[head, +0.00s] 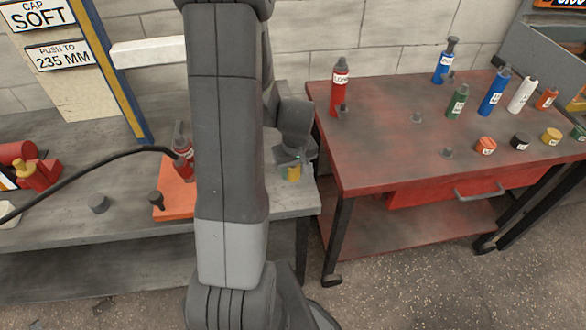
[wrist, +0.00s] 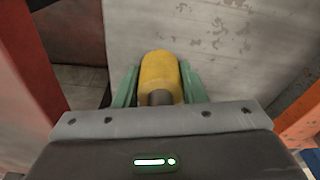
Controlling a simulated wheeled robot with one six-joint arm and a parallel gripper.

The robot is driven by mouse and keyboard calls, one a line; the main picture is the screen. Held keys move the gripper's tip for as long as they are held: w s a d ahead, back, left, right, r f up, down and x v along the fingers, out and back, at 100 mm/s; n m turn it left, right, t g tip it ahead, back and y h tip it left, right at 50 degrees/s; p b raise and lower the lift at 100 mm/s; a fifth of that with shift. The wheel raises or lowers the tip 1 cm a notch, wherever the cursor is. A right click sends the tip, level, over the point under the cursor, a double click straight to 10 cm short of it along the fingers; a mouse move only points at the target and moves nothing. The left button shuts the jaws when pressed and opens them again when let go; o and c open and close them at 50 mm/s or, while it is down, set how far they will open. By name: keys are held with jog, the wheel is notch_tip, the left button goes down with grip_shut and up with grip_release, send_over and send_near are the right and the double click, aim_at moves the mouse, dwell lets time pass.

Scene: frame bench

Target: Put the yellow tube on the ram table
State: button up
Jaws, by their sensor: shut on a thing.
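My gripper (head: 296,160) is shut on the yellow tube (head: 293,174), over the right end of the grey bench. In the wrist view the tube (wrist: 159,70) sits between the green fingers (wrist: 157,88), its dark tip toward the camera. I cannot tell whether the tube touches the bench top. An orange plate (head: 172,207) lies on the bench left of my gripper, partly hidden by my arm. A red tube (head: 183,150) and a small dark knob (head: 156,200) are on it. I cannot tell for sure which part is the ram table.
A blue and yellow post (head: 112,75) with signs stands behind the bench (head: 70,235). A black hose (head: 75,172) crosses the bench. A gap separates the bench from a red cart (head: 375,165) on the right, which bears several tubes and caps, including a red tube (head: 340,88).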

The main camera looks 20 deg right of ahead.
aim_at(295, 169)
jog(key=o, duration=1.1)
jog(key=shift+f, duration=0.1)
jog(key=r, duration=0.4)
jog(key=s+r+p, duration=0.1)
jog(key=r, duration=0.7)
jog(key=shift+s+r+p, duration=0.1)
jog(key=shift+s+p, duration=0.15)
jog(key=shift+p, duration=0.05)
jog(key=f, duration=0.4)
jog(key=w+f+b, duration=0.1)
jog(key=f, duration=0.3)
jog(key=f+b, duration=0.1)
jog(key=f, duration=0.3)
jog(key=shift+w+f, duration=0.3)
jog(key=shift+f, duration=0.1)
jog(key=shift+r+p, duration=0.35)
jog(key=shift+r, duration=0.8)
